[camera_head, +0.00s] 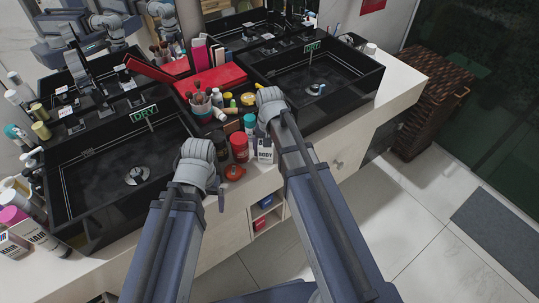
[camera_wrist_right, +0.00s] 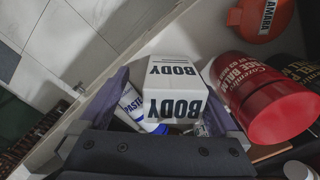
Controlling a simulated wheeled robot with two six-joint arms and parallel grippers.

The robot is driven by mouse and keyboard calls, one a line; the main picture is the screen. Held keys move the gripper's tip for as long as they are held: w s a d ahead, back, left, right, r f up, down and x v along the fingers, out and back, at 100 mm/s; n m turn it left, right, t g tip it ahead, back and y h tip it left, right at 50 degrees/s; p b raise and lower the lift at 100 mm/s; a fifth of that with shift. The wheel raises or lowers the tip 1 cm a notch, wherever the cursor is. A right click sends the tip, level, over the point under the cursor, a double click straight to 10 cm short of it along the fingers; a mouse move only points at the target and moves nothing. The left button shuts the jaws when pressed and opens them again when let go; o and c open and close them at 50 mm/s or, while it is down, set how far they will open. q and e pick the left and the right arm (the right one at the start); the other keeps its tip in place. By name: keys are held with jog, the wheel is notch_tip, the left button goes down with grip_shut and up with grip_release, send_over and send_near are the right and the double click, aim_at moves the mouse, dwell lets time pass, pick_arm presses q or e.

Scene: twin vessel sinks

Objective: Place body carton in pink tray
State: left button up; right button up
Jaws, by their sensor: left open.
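The body carton is a white box with black BODY lettering (camera_head: 265,151), at the counter's front edge by my right wrist. In the right wrist view the carton (camera_wrist_right: 176,80) lies between the two fingers of my right gripper (camera_wrist_right: 172,108). A gap shows on its left side; I cannot tell whether the fingers touch it. My left gripper (camera_head: 207,180) is open, low by the front of the left sink, its fingers mostly hidden by its own wrist. I cannot pick out a pink tray for certain; a pink upright item (camera_head: 200,56) stands behind the red case.
Black sinks stand left (camera_head: 120,170) and right (camera_head: 318,88). Between them are a red case (camera_head: 211,80), brushes and small bottles. A red jar (camera_head: 240,147) stands beside the carton, also in the wrist view (camera_wrist_right: 262,98). A white PASTE tube (camera_wrist_right: 133,105) lies close by.

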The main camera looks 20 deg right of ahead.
jog(key=shift+s+r, duration=0.1)
jog(key=shift+r, duration=0.1)
jog(key=shift+c, duration=0.4)
jog(key=c, duration=1.4)
jog(key=shift+c, duration=0.2)
jog(key=shift+r, duration=0.1)
notch_tip(320, 180, up, 10)
jog(key=p, duration=1)
